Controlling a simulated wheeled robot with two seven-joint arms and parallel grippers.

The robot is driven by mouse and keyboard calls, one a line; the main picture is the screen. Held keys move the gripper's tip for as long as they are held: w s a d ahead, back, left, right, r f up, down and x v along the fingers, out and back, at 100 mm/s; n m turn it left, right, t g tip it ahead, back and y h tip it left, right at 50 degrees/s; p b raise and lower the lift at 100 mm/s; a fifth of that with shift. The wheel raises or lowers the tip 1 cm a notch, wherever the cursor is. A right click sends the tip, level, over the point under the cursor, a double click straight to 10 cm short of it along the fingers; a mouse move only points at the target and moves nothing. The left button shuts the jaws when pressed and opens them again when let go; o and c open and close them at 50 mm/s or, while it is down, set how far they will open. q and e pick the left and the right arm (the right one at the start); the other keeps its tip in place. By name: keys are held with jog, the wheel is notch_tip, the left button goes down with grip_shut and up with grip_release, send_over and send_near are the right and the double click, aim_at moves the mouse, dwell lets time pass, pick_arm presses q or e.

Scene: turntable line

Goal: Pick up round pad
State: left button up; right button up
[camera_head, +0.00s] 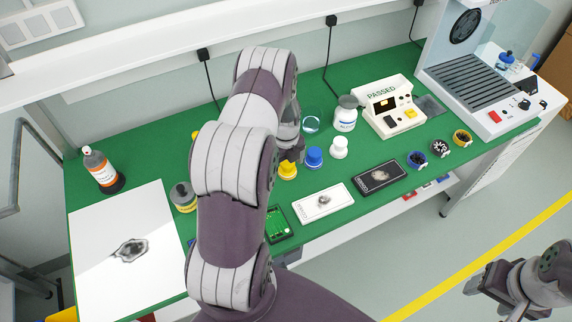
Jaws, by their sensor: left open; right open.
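I cannot tell for certain which thing is the round pad. Round candidates on the green bench top are a blue-rimmed dark disc (417,160), a white-rimmed one (440,148) and a yellow-rimmed one (462,138), in a row near the right front edge. My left gripper (291,152) points down over the bench middle, partly hidden by my arm, close behind a yellow knobbed piece (288,171). It is open, and I see nothing held. My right gripper (484,284) is open and empty, low over the floor at right, away from the bench.
Blue (314,157) and white (339,147) knobbed pieces stand beside my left gripper. A white bottle (346,112), a boxy "PASSED" device (391,106) and a fan unit (478,70) stand behind. White (323,201) and black (379,176) flat boxes lie in front.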

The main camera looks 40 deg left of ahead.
pick_arm(q)
jog(key=shift+w+d+f, duration=0.15)
jog(key=shift+w+f, duration=0.05)
jog(key=shift+f, duration=0.45)
jog(key=shift+w+f, duration=0.2)
jog(key=shift+f, duration=0.2)
jog(key=shift+s, duration=0.1)
jog(key=shift+s+r, duration=0.1)
jog(key=c, duration=1)
jog(key=shift+c, duration=0.7)
pick_arm(e)
jog(key=shift+w+d+r, duration=0.1)
jog(key=shift+w+d, duration=0.05)
jog(key=shift+w, duration=0.15)
